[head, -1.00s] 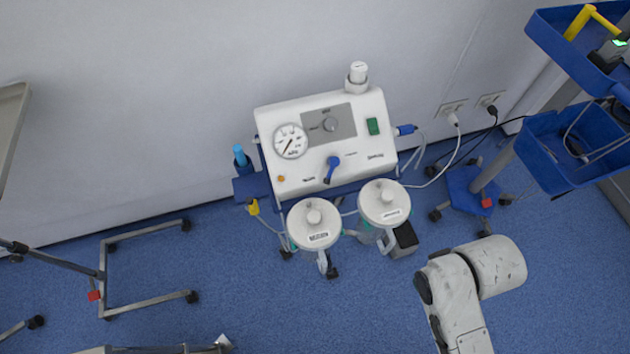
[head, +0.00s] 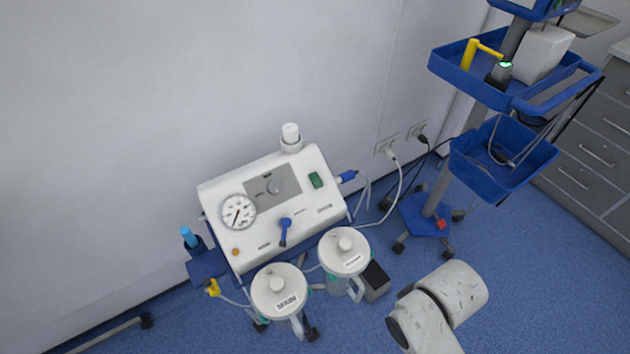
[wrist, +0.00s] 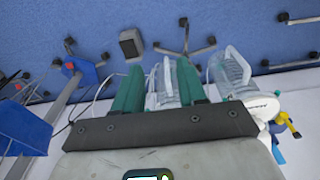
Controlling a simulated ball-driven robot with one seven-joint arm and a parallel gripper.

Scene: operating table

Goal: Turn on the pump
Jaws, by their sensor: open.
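The pump (head: 272,205) is a white console on a wheeled stand by the wall in the head view. Its face has a round gauge (head: 238,212), a grey panel with a knob (head: 273,187), a blue lever (head: 285,231) and a green switch (head: 316,180). Two lidded suction jars (head: 279,290) hang in front. In the wrist view, my gripper (wrist: 159,80) shows two green fingers spread apart with nothing held between them. The jars (wrist: 229,72) appear behind and right of the fingers. The console face is mostly hidden there. The head view shows my arm at lower right, but not the fingers.
A blue-tray cart (head: 490,168) on a wheeled base stands right of the pump. Cables run from wall sockets (head: 387,145) between them. A grey drawer cabinet (head: 590,150) is at far right. A metal stand leg (head: 110,335) lies at lower left. Blue floor is open at lower right.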

